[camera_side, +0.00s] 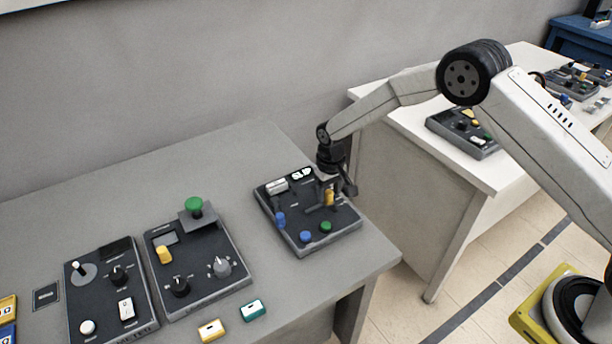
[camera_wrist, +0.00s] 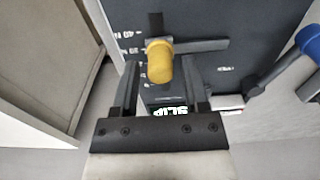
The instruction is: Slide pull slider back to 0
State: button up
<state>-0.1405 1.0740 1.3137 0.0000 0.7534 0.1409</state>
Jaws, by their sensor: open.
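The yellow slider knob (camera_side: 329,198) stands on the dark right-hand panel (camera_side: 288,241), partly hidden by my gripper in the side view. In the wrist view the rounded yellow knob (camera_wrist: 159,62) sits by a slot with scale marks, including 20 and 40, on its left. My gripper (camera_side: 335,187) is above the panel, pointing down. In the wrist view my gripper (camera_wrist: 158,68) is open, with one finger on each side of the knob; I cannot tell whether either touches it. The slider's exact reading is unclear. A lit display (camera_side: 300,174) reads SLIP.
The same panel carries a blue lever (camera_side: 280,219), a blue button (camera_side: 305,237) and a green button (camera_side: 325,226). The blue lever also shows at the right of the wrist view (camera_wrist: 308,42). Two more control panels stand to the left on the grey table (camera_side: 120,190).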

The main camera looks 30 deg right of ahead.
grip_shut()
jog(key=shift+w+d, duration=0.1)
jog(key=shift+w, duration=2.95)
dwell(0.8)
jog(key=shift+o, duration=0.3)
grip_release()
jog(key=shift+r, duration=0.15)
notch_tip(320, 180, up, 7)
dwell(1.0)
